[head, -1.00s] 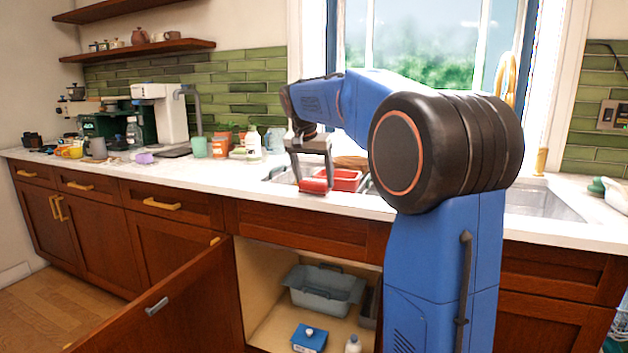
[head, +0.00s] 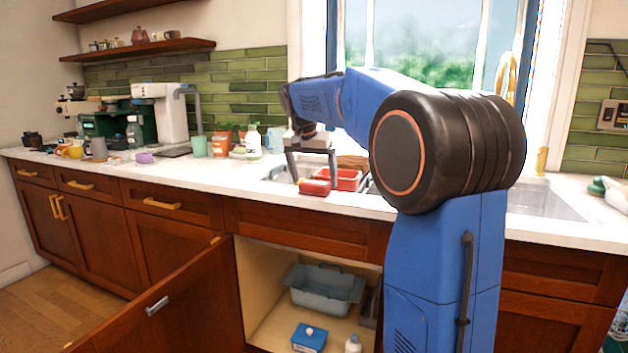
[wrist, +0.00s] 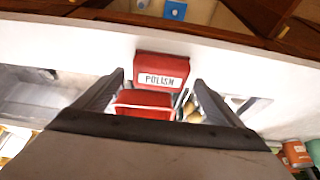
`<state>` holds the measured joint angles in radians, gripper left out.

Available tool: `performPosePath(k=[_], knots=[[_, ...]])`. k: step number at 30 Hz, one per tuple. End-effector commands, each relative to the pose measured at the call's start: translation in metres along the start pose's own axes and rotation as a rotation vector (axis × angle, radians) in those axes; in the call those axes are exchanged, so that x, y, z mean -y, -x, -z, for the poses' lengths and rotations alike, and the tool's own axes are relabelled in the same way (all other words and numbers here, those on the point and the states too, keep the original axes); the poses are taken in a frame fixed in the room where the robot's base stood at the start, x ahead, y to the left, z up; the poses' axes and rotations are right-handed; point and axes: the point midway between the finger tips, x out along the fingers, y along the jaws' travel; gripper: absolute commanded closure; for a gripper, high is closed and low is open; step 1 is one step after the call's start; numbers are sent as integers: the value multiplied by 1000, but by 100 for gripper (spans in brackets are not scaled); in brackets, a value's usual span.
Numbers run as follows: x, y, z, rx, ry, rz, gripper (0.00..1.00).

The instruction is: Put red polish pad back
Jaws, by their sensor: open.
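The red polish pad (wrist: 162,68), a block labelled "POLISH", lies on the white countertop at the front edge of the sink. It also shows in the head view (head: 314,188). My gripper (wrist: 158,80) is open, with one finger on either side of the pad's line and the pad just past the fingertips in the wrist view. A gap shows on both sides of the pad. In the head view my gripper (head: 315,178) is over the sink's front edge, its fingers behind the pad. A red tray (head: 348,178) sits behind the pad; it also shows between my fingers (wrist: 143,103).
The cabinet below stands open, its door (head: 165,300) swung out to the left. Inside are a grey bin (head: 325,288), a blue box (head: 309,338) and a white bottle (head: 353,344). Bottles and cups crowd the counter left of the sink (wrist: 35,98).

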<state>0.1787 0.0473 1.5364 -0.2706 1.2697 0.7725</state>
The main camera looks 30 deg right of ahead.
Motion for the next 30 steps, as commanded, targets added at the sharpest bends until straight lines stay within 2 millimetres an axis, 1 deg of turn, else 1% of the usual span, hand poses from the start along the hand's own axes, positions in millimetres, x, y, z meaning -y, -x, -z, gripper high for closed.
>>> performPosePath(k=[9, 15, 21, 30], knots=[[1, 60, 0, -3, 0, 3, 10], [0, 92, 0, -2, 0, 2, 10], [0, 109, 0, -1, 0, 1, 10], [-1, 112, -2, 0, 3, 2, 10]])
